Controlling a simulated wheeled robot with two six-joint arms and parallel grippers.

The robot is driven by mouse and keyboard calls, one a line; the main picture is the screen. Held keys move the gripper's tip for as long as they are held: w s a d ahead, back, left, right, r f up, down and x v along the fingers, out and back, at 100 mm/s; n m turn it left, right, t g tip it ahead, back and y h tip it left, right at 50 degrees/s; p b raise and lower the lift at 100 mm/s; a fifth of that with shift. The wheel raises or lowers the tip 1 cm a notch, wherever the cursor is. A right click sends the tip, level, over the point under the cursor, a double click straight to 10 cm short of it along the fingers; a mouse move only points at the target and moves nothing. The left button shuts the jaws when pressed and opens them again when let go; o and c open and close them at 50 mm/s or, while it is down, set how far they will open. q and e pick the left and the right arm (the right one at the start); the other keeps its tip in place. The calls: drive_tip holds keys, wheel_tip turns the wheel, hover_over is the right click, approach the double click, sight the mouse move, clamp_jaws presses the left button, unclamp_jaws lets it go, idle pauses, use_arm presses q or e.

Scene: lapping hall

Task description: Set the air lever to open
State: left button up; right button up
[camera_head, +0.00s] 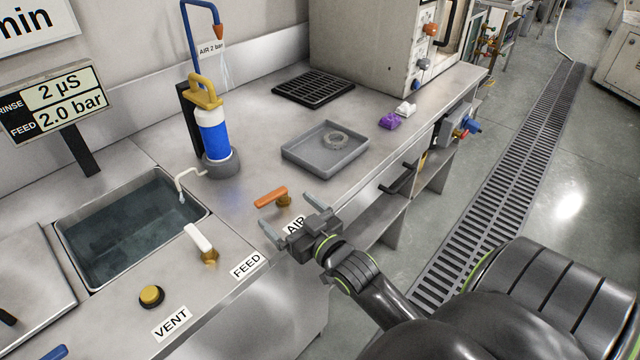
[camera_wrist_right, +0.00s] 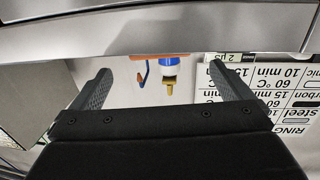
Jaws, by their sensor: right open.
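The air lever (camera_head: 271,197) has an orange handle on a brass valve base at the counter's front edge, behind the AIR label (camera_head: 295,224). Its handle points left and slightly toward the front in the head view. My right gripper (camera_head: 285,209) is open and empty, with its two fingers apart just in front of the lever and pointing at it. The gripper partly covers the AIR label. In the right wrist view, which is upside down, an orange strip (camera_wrist_right: 160,56) shows between the fingers, likely the lever handle. I cannot tell any contact. My left gripper is not in view.
A white-handled FEED lever (camera_head: 199,238) and a yellow VENT knob (camera_head: 151,296) lie to the left, near a water-filled sink (camera_head: 75,272). A grey tray (camera_head: 294,155) holding a ring lies behind right.

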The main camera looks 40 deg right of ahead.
use_arm(q)
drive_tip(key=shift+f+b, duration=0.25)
drive_tip(key=shift+b, duration=0.1)
use_arm(e)
drive_tip(key=s, duration=1)
drive_tip(key=shift+c, duration=0.3)
